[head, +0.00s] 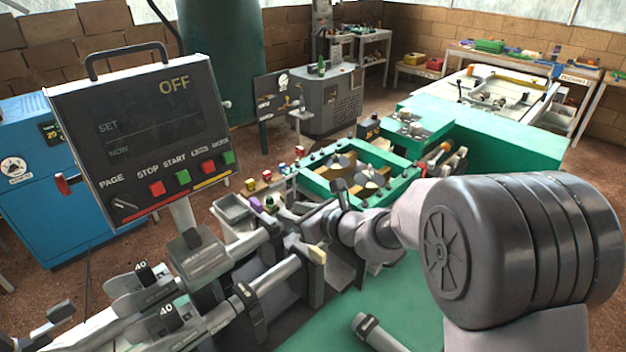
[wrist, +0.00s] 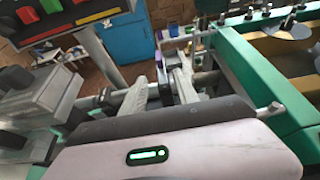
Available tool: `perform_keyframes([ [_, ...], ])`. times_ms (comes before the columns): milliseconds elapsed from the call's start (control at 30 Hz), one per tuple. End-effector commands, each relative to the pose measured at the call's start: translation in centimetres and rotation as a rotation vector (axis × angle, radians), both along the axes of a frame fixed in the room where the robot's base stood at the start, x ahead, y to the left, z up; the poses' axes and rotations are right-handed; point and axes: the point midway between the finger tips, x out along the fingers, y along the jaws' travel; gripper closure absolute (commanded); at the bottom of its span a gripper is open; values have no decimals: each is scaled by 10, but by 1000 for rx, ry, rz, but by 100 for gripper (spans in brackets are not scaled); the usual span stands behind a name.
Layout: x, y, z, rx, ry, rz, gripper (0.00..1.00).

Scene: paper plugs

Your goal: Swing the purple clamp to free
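A small purple part (head: 256,203), which looks like the purple clamp, is in the middle of the head view, among the machine's small coloured parts. In the wrist view a small purple patch (wrist: 158,61) shows beyond my fingers; its shape is too small to tell the clamp's position. My gripper (wrist: 162,88) shows in the wrist view with two pale grey fingers apart and nothing clearly between them. The purple patch lies ahead of the gap. In the head view my arm reaches in from the right, and its fingertips are hard to make out.
A control panel (head: 150,130) reading OFF stands at the left, with grey machine bars (head: 215,262) below it. Yellow and red knobs (head: 266,176) stand close to the purple part.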

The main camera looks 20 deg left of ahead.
Motion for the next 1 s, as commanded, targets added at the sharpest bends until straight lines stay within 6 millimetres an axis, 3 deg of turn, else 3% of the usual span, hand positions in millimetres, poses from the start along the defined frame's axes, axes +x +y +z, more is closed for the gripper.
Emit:
perform_keyframes([
  [167,11,22,-14,3,6,-3,64],
  [700,65,126,-61,2,2,-2,64],
  [1000,74,142,-67,2,3,-4,64],
])
